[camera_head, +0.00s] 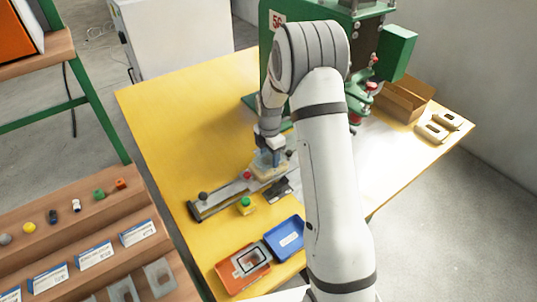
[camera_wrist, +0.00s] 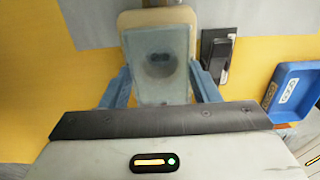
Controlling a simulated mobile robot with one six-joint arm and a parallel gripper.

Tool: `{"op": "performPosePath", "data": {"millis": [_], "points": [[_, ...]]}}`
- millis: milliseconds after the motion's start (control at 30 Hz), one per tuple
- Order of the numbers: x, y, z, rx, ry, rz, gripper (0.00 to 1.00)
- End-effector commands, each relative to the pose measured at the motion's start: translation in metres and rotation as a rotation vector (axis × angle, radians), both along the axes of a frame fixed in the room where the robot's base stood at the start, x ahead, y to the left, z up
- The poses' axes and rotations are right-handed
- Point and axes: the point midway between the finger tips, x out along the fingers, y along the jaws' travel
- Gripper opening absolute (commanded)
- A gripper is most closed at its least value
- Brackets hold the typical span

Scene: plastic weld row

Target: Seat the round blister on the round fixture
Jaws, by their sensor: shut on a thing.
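The round blister (camera_wrist: 160,92) is a clear, greyish sheet with a round dome in its middle. My gripper (camera_wrist: 160,70) is shut on it, with one blue finger at each side edge. A beige fixture block (camera_wrist: 158,17) lies under the blister, and its far edge shows beyond the sheet. The blister hides the block's middle, so I cannot tell whether the two touch. In the head view my gripper (camera_head: 269,155) is right over the beige fixture (camera_head: 268,171), on the grey slide.
The grey slide (camera_head: 222,195) lies on the yellow table (camera_head: 165,125). A black part (camera_wrist: 216,52) sits right of the fixture. A yellow-and-green button box (camera_head: 246,207), an orange tray (camera_head: 232,283) and a blue tray (camera_head: 285,240) stand nearer. The green press (camera_head: 268,60) stands behind.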

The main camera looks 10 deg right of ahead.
Motion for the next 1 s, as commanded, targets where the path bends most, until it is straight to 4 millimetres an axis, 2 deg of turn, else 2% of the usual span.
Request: {"op": "performPosePath", "data": {"millis": [600,900,933,1000], "points": [[0.0,0.001,-0.013,0.0,0.0,0.001,0.41],[0.0,0.001,-0.013,0.0,0.0,0.001,0.41],[0.0,0.001,-0.013,0.0,0.0,0.001,0.57],[0.0,0.001,-0.013,0.0,0.0,0.001,0.63]]}}
